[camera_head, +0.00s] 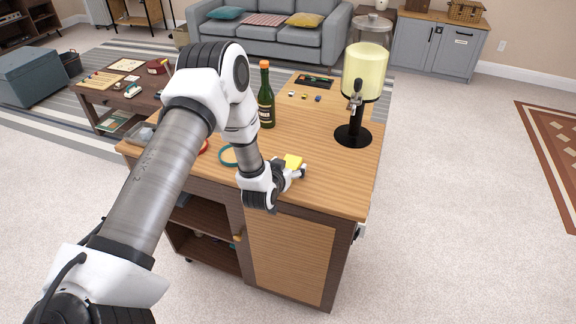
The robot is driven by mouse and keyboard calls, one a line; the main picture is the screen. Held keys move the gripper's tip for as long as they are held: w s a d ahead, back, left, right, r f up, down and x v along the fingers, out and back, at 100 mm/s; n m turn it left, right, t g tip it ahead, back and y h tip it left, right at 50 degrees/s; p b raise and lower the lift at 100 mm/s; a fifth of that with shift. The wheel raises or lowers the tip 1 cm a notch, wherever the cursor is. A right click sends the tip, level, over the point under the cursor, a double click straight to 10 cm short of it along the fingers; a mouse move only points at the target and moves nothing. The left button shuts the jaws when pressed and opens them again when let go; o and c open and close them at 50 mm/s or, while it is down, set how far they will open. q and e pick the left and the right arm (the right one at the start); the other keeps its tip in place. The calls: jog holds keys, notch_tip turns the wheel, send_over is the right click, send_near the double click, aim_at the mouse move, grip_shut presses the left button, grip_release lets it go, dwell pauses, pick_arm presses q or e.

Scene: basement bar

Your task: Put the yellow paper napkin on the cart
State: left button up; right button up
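The yellow paper napkin (293,160) shows as a small yellow patch at the front of the wooden-topped cart (330,195). My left gripper (297,172) reaches over the cart's front edge, right against the napkin in the picture. The gripper hides part of the napkin. I cannot tell whether its fingers hold the napkin, or whether the napkin rests on the top or is just above it. My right gripper is not in view.
A green bottle (266,100) and a drink dispenser (365,75) on a black stand (353,135) stand on the cart top. A teal ring (228,156) lies left of the gripper. Small items lie farther back. The front right of the top is clear.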

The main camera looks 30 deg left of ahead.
pick_arm(q)
jog(key=shift+r, duration=0.1)
jog(key=shift+s+r, duration=0.1)
jog(key=shift+r, duration=0.1)
jog(key=b+v, duration=0.1)
jog(key=v, duration=1)
jog(key=s+d+f+m+g+h, duration=0.1)
jog(key=s+d+f+g, duration=0.25)
jog(key=s+f, duration=0.2)
jog(key=s+d+f+g+h, duration=0.1)
jog(key=s+d+f+g, duration=0.1)
jog(key=s+d+f, duration=0.4)
jog(key=s+d+f+g, duration=0.1)
jog(key=s+f+g, duration=0.3)
jog(key=s, duration=0.4)
jog(key=s+d+f+m+g+h, duration=0.1)
jog(key=s+f+g, duration=0.2)
jog(key=s+f, duration=0.2)
jog(key=s, duration=0.3)
jog(key=shift+f+g, duration=0.15)
jog(key=shift+g, duration=0.2)
jog(key=shift+d, duration=0.15)
